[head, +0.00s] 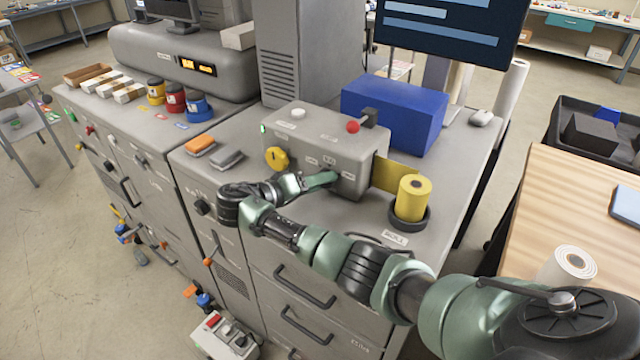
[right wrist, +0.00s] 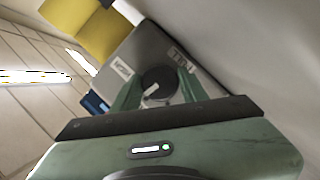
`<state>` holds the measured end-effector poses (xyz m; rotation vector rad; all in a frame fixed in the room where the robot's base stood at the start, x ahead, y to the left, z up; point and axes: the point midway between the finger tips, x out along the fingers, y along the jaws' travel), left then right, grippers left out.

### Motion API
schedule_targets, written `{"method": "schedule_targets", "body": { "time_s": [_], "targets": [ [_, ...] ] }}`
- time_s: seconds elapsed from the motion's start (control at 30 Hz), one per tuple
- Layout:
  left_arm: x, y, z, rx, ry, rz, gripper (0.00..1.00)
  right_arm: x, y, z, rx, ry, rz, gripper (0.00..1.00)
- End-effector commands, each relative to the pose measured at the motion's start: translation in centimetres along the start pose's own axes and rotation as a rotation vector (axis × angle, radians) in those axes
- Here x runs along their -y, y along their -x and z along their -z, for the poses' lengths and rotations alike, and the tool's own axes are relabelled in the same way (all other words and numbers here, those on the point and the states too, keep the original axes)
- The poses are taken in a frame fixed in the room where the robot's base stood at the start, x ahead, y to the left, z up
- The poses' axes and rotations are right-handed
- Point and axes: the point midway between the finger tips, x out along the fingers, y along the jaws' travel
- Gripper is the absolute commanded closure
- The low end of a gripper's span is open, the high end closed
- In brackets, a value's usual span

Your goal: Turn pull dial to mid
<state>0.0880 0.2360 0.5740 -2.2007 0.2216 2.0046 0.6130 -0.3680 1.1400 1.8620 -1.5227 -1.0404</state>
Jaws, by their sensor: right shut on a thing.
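A grey machine box (head: 320,135) stands on the grey cabinet top. In the head view my right gripper (head: 322,180) reaches its front face from the left and hides most of the control there. In the right wrist view a round dark dial (right wrist: 158,77) with a white pointer mark sits between the green fingers of the right gripper (right wrist: 158,88), which are shut on its sides. The pointer slants toward the lower left of that view. My left gripper is not in view.
A yellow knob (head: 277,158) is on the box's left side and a red-knobbed lever (head: 353,126) on top. A yellow roll (head: 412,197) stands right of the box. A blue block (head: 395,112) is behind.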

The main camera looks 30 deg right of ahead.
Motion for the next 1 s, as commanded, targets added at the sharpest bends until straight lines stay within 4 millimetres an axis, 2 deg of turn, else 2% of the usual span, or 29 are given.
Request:
{"method": "schedule_targets", "body": {
  "time_s": [0.33, 0.87, 0.9, 0.93, 1.0],
  "targets": [
    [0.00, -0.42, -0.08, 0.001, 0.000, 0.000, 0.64, 0.01, -0.06, 0.08, -0.002, 0.117, -0.051, 0.97],
    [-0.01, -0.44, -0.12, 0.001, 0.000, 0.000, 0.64, -0.04, -0.05, 0.15, -0.003, 0.133, -0.058, 0.97],
    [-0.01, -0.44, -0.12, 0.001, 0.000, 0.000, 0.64, -0.04, -0.05, 0.16, -0.003, 0.133, -0.058, 0.46],
    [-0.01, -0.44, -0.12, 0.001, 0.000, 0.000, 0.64, -0.04, -0.05, 0.15, -0.003, 0.133, -0.058, 0.37],
    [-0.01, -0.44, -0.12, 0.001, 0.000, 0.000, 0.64, -0.02, -0.04, 0.13, -0.003, 0.133, -0.058, 0.35]
  ]
}}
